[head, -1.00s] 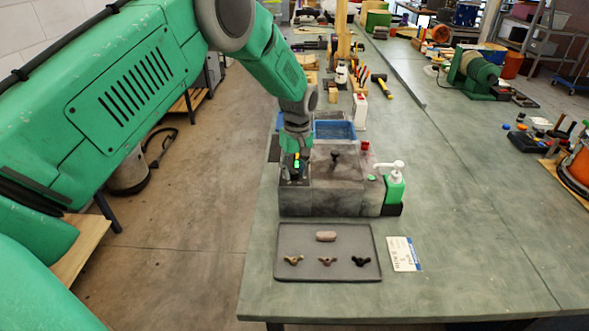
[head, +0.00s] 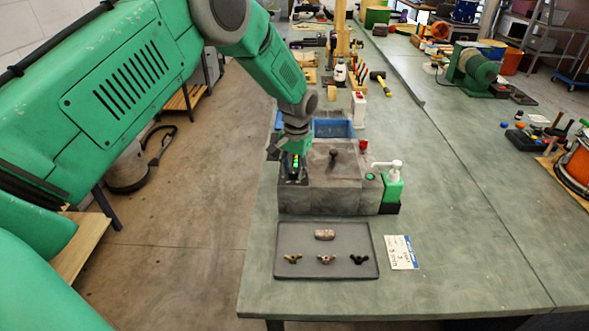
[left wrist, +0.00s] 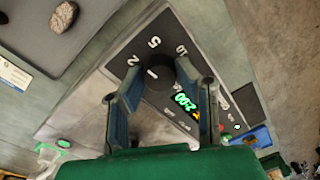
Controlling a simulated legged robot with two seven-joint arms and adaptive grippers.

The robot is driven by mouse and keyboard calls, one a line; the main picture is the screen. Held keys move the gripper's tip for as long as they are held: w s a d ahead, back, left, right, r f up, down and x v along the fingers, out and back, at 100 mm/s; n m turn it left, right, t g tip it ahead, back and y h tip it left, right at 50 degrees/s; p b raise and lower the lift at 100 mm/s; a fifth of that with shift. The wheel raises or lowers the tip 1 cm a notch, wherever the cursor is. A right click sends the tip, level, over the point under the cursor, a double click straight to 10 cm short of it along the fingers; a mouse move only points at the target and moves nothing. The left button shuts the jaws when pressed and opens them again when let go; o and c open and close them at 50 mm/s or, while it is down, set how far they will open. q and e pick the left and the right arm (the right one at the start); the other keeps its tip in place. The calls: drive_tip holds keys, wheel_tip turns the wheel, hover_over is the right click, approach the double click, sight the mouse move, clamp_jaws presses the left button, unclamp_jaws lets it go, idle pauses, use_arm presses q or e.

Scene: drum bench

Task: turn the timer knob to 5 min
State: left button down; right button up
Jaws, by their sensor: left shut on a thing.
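The timer knob (left wrist: 158,79) is a dark round knob on a black dial plate with white marks 2, 5 and 10 showing in the left wrist view. A short white pointer line on the knob faces the side of the 2 and 5. A green display (left wrist: 185,102) beside it seems to read 2:00. My left gripper (left wrist: 164,92) is shut on the knob, one finger on each side. In the head view the left gripper (head: 293,172) points down at the left end of the grey bench unit (head: 335,197) and hides the knob. My right gripper is not in view.
A soap pump bottle (head: 393,186) stands at the unit's right end. In front lie a dark tray (head: 290,239) with a stone-like piece and several wing nuts, and a printed card (head: 401,252). A blue bin (head: 333,129) is behind.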

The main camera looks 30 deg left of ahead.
use_arm(q)
drive_tip(key=m, duration=0.6)
drive_tip(key=shift+r+m, duration=0.1)
drive_tip(key=shift+m, duration=0.3)
idle(0.4)
drive_tip(key=c, duration=1.2)
unclamp_jaws()
